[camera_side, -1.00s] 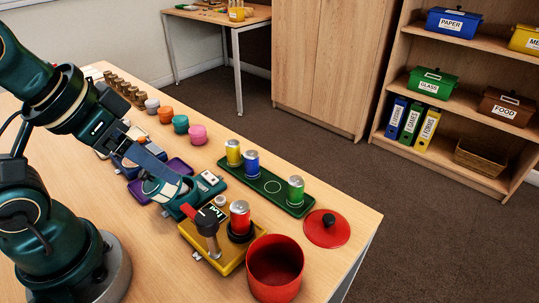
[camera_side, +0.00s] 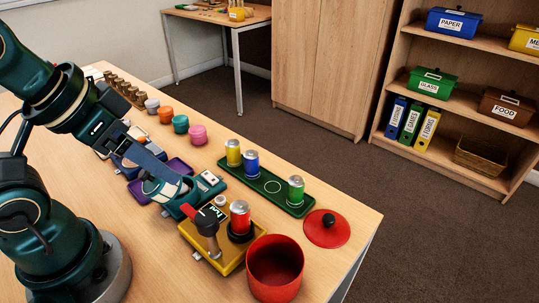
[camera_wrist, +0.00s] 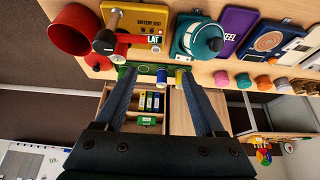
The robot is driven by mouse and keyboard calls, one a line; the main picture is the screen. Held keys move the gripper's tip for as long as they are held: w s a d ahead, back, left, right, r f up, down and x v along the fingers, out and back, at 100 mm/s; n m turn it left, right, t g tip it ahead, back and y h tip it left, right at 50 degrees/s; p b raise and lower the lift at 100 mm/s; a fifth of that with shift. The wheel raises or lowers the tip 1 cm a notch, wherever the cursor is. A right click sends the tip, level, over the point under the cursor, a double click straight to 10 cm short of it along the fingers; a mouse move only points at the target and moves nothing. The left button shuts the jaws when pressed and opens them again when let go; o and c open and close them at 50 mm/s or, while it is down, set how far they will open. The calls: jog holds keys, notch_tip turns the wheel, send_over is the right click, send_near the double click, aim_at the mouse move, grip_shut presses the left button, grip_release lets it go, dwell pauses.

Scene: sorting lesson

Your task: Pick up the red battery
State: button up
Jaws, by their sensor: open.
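The red battery (camera_side: 240,218) stands upright in a dark round socket on the yellow battery tester (camera_side: 222,258) in the side view. The tester also shows at the top of the wrist view (camera_wrist: 135,20); I cannot clearly make out the battery there. My gripper (camera_wrist: 158,76) is open, with nothing between its two fingers in the wrist view. In the side view it is up and left of the battery, apart from it.
A green tray (camera_side: 271,187) behind the tester holds upright yellow (camera_side: 233,153), blue (camera_side: 252,164) and green (camera_side: 295,190) batteries. An open red pot (camera_side: 275,270) stands close to the tester's right, its red lid (camera_side: 326,229) nearby. A teal device (camera_side: 190,200) is at the tester's left.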

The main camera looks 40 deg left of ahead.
dwell(0.3)
jog(key=n+g, duration=0.4)
send_over(239, 207)
jog(key=a, duration=0.2)
notch_tip(239, 207, down, 3)
jog(key=d+f, duration=0.1)
jog(key=f+m+g, duration=0.1)
jog(key=f, duration=0.1)
jog(key=shift+w+d, duration=0.15)
jog(key=shift+d, duration=0.25)
jog(key=shift+d+f+g, duration=0.1)
jog(key=shift+f+g, duration=0.15)
jog(key=shift+g, duration=0.05)
jog(key=shift+f, duration=2.45)
jog(key=shift+c, duration=0.3)
